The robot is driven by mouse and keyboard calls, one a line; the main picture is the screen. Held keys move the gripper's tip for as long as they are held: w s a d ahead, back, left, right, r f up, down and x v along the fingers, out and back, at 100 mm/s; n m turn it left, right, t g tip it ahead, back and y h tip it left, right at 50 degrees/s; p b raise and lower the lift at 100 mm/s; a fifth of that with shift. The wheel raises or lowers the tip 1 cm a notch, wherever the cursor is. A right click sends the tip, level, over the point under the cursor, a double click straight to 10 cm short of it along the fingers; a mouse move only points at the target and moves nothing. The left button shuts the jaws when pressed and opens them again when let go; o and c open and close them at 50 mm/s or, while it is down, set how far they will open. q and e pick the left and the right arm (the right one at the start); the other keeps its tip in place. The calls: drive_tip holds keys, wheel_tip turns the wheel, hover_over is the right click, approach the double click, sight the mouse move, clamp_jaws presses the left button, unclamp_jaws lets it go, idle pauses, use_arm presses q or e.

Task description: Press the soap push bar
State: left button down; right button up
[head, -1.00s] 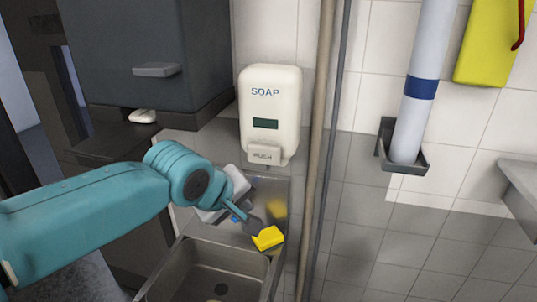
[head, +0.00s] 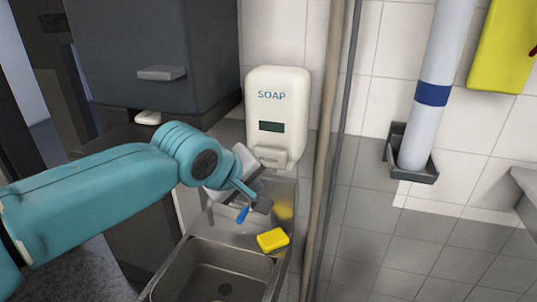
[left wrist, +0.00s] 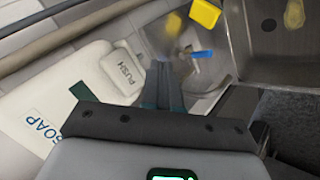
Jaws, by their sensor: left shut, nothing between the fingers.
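The white soap dispenser (head: 292,110) hangs on the tiled wall in the head view. Its push bar (head: 268,154), marked PUSH, is at its lower front. In the left wrist view the dispenser (left wrist: 60,100) lies at the left, with the push bar (left wrist: 122,70) left of my fingers. My left gripper (head: 263,204) is shut and empty. In the head view its tips are below the push bar, above the sink's back ledge. In the left wrist view the closed fingers (left wrist: 161,70) are beside the bar, with a gap visible. My right gripper is not in view.
A steel sink (head: 180,268) is below, with a yellow sponge (head: 272,240) and a small blue item (head: 243,215) near its back. A grey cabinet (head: 155,45) is at the left. A pole (head: 325,120) stands close right of the dispenser.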

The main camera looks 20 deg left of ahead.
sight(270, 163)
use_arm(q)
drive_tip(key=w+p, duration=0.2)
drive_tip(key=w, duration=0.4)
drive_tip(key=shift+p, duration=0.4)
drive_tip(key=shift+w+d, duration=0.1)
drive_tip(key=shift+w, duration=0.05)
idle(1.5)
drive_tip(key=shift+w, duration=0.3)
drive_tip(key=shift+w+p, duration=0.75)
drive_tip(key=shift+w, duration=0.15)
idle(0.9)
idle(0.3)
drive_tip(key=s+b, duration=0.2)
drive_tip(key=shift+s, duration=0.3)
